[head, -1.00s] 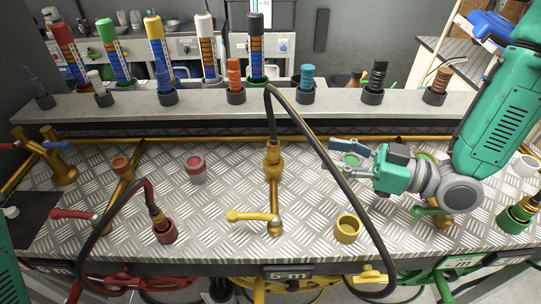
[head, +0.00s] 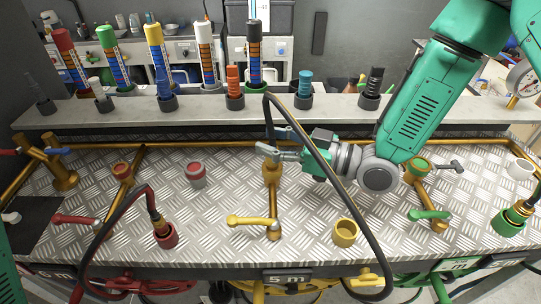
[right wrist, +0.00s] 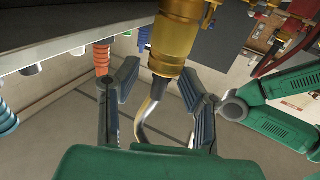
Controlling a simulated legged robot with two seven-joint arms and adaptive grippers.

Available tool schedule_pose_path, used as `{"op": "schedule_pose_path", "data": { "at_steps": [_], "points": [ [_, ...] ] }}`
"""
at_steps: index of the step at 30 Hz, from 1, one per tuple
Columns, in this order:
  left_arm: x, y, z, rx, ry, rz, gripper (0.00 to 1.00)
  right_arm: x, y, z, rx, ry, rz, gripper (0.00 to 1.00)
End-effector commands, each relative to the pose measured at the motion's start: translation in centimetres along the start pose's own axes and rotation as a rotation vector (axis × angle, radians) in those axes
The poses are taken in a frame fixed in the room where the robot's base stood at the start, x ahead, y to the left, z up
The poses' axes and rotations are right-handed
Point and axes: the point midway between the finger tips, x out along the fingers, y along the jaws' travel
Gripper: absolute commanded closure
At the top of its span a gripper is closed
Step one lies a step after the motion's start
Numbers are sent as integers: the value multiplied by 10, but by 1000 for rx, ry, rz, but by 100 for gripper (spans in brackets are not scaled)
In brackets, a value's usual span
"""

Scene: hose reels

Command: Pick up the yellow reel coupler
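The yellow reel coupler (head: 272,172) stands upright on the yellow valve post near the table's middle. A black hose runs up from it and arches over to the right. My right gripper (head: 271,143) is at the coupler's upper end, its fingers pointing left and partly hiding it. In the right wrist view my right gripper (right wrist: 153,100) is open, with a finger on each side. The brass-yellow coupler (right wrist: 177,40) and its dark collar appear between or just beyond the fingers; I cannot tell whether they touch. My left gripper is not in view; only my left arm shows.
The black hose (head: 335,175) arches past my right gripper. A yellow handle (head: 250,220) and an open yellow cup (head: 345,232) are in front. A raised shelf (head: 200,110) with marker-like cylinders runs behind.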

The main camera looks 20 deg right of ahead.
Motion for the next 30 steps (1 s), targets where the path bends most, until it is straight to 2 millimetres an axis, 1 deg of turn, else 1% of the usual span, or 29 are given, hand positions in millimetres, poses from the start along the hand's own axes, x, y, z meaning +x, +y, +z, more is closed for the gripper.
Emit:
{"op": "schedule_pose_path", "data": {
  "at_steps": [5, 6, 9, 23, 26, 30],
  "points": [
    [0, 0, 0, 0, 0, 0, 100, 0, 0, 0, 1, 0, 1, 64],
    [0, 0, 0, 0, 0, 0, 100, 0, 0, 0, 1, 0, 1, 68],
    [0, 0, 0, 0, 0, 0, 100, 0, 0, 0, 1, 0, 1, 100],
    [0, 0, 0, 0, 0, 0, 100, 0, 0, -1, 0, -1, 1, 100],
    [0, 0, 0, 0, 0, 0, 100, 0, 1, -7, 0, 0, 1, 100],
    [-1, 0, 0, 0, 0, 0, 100, 0, 0, -25, -2, 3, 1, 100]
  ]
}}
